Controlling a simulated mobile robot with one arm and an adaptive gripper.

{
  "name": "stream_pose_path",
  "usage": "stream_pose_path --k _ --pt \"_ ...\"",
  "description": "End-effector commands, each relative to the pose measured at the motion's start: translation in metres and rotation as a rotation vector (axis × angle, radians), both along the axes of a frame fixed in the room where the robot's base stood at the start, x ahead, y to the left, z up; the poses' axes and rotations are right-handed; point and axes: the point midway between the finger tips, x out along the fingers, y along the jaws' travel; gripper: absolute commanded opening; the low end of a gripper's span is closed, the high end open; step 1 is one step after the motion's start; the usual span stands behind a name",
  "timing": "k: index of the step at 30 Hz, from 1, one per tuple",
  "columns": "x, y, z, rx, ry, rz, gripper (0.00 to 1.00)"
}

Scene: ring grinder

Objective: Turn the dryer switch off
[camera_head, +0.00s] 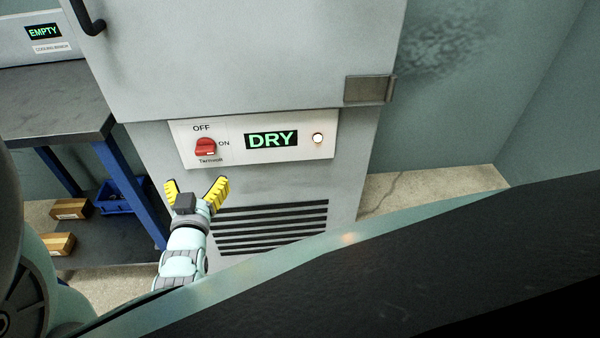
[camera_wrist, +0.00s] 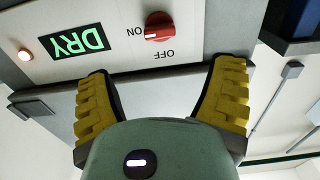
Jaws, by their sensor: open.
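The dryer switch is a red rotary knob (camera_head: 205,147) on the white panel (camera_head: 307,150) of the grey dryer, between the labels OFF above it and ON to its right. In the wrist view, which is upside down, the knob (camera_wrist: 160,26) has its white mark towards ON. My gripper (camera_head: 196,186) has yellow ribbed fingers spread open and empty, just below the panel in the head view. In the wrist view my gripper (camera_wrist: 165,68) has the knob beyond its tips, sideways between the two fingers. The knob appears untouched.
A green DRY display (camera_head: 271,140) and a lit round lamp (camera_head: 318,138) are on the same panel. Vent slots (camera_head: 270,228) lie below. A dark table (camera_head: 50,105) with blue legs stands at left, with boxes (camera_head: 70,209) and a blue bin (camera_head: 122,197) beneath.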

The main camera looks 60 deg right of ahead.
Motion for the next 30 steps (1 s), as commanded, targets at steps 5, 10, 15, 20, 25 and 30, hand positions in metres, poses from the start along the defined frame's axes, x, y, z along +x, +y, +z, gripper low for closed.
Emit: stream_pose_path --k 5,10,15,20,25,30 --pt "0.017 -0.022 0.002 -0.002 -0.002 -0.004 0.83" --pt "0.032 -0.040 0.002 -0.003 -0.003 -0.004 0.83" --pt "0.046 -0.057 0.001 -0.003 -0.003 -0.005 0.83" --pt "0.057 -0.069 0.000 0.000 0.000 -0.004 0.83" --pt "0.064 -0.078 0.000 0.000 0.000 -0.005 0.83" --pt "0.067 -0.081 0.000 -0.002 -0.001 -0.004 0.83"
